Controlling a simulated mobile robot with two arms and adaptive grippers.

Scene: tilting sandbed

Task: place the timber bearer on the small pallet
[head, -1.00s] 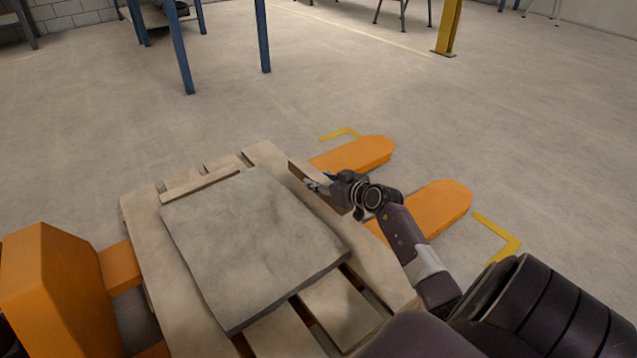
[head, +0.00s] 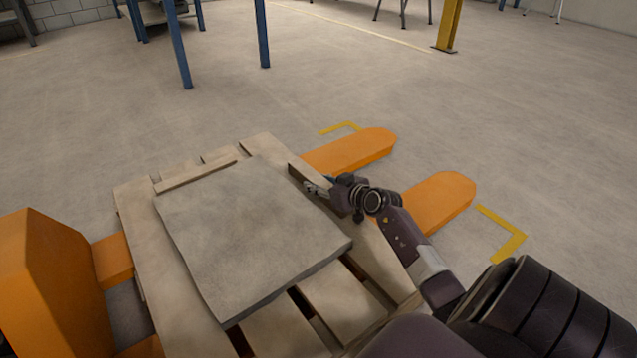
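Another wooden strip (head: 195,176) lies along the slab's far left edge. My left gripper is not in view.
The grey slab (head: 250,235) covers much of the pallet. Orange forks (head: 350,153) stick out on the right, and an orange block (head: 45,275) stands at the left. Yellow corner marks (head: 510,235) are on the floor. Blue legs (head: 262,35) stand behind, with open floor between.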

